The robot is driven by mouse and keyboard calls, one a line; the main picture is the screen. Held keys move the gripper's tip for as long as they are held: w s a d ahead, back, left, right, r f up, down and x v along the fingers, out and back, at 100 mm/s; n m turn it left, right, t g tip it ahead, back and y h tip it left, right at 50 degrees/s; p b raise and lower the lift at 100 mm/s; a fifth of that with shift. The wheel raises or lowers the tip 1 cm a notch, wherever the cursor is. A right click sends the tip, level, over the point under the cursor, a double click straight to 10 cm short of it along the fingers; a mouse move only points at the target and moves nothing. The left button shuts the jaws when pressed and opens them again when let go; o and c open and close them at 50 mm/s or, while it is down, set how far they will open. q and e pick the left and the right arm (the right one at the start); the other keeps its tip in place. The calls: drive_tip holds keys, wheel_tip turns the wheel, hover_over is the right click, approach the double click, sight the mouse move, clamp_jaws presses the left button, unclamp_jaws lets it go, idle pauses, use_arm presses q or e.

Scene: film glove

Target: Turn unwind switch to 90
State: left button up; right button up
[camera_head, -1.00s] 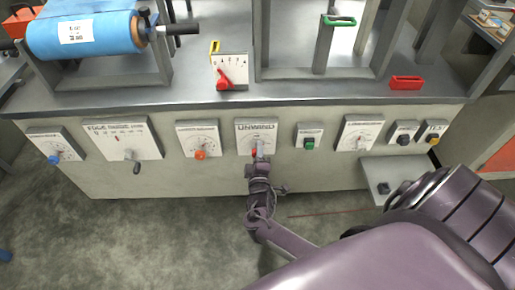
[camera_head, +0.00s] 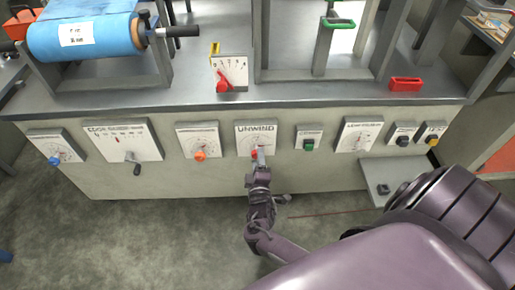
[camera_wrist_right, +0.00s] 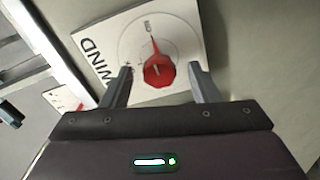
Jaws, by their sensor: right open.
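The unwind switch is a red knob (camera_wrist_right: 159,71) with a pointer on a white panel marked UNWIND (camera_head: 256,132) on the front of the machine. In the right wrist view its pointer aims at a mark near the panel's upper edge. My right gripper (camera_wrist_right: 162,82) is open, with one finger on each side of the knob. The fingers appear apart from the knob; how far they reach along it I cannot tell. In the head view the right gripper (camera_head: 260,157) covers most of the knob. My left gripper is not in view.
An orange knob (camera_head: 200,155) is on the panel to the left, and a green button (camera_head: 309,146) is to the right. A grey shelf (camera_head: 405,172) juts out at the lower right.

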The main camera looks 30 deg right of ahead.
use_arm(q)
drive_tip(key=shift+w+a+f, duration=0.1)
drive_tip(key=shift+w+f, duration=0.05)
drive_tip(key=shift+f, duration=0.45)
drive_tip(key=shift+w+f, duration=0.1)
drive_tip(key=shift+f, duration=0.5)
use_arm(e)
drive_tip(key=v, duration=0.5)
drive_tip(key=shift+w, duration=0.1)
